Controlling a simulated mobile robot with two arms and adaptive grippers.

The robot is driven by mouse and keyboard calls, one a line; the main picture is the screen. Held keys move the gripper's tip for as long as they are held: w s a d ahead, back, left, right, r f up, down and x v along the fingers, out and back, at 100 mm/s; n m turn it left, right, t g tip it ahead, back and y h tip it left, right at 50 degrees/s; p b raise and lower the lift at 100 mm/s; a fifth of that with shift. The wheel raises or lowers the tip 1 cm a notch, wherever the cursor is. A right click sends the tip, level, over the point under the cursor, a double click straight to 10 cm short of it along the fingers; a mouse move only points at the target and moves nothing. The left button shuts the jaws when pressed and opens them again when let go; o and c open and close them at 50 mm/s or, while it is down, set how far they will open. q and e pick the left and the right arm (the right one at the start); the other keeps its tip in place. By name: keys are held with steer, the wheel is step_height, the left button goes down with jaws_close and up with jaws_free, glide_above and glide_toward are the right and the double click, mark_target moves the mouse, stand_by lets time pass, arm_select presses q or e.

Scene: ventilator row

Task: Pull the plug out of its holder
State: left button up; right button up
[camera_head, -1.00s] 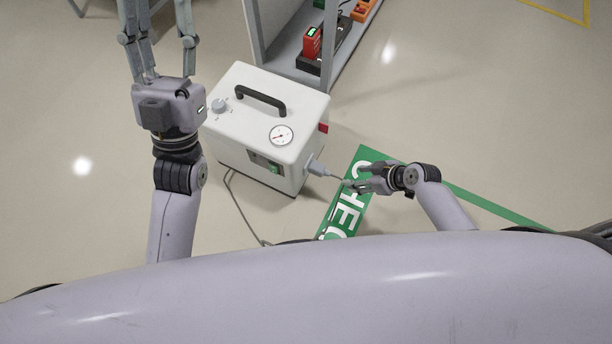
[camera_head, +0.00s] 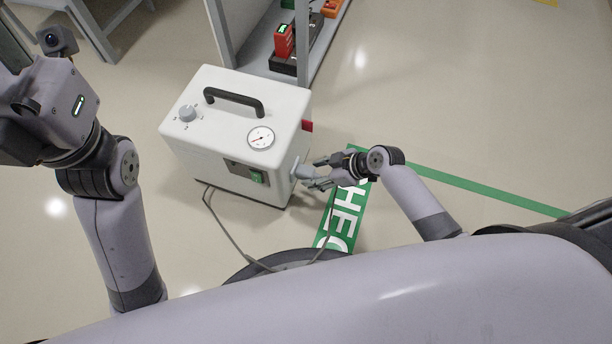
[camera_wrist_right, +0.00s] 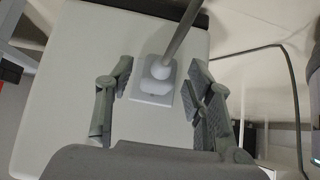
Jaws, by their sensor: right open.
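The white ventilator box (camera_head: 240,120) stands on the floor in the head view, with a black handle on top. A grey plug (camera_head: 301,171) sits in a holder on its right side, partly hidden by my right gripper (camera_head: 322,173). In the right wrist view the plug (camera_wrist_right: 156,85) sits against a square grey holder plate (camera_wrist_right: 150,99), and its cord (camera_wrist_right: 182,30) runs upward. My right gripper (camera_wrist_right: 163,84) is open, with one finger on each side of the plug and gaps between. My left arm shows at the left, its fingers out of view.
A grey shelf (camera_head: 312,62) with red and orange items (camera_head: 284,40) stands behind the box. A grey cable (camera_head: 222,232) loops over the floor in front. A green floor sign (camera_head: 345,218) lies beside my right arm. Open floor lies at right.

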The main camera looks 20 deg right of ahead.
steer(key=shift+w+a+f, duration=0.2)
steer(key=shift+a+f, duration=0.05)
steer(key=shift+f, duration=0.05)
steer(key=shift+c, duration=0.4)
jaws_close()
stand_by(0.6)
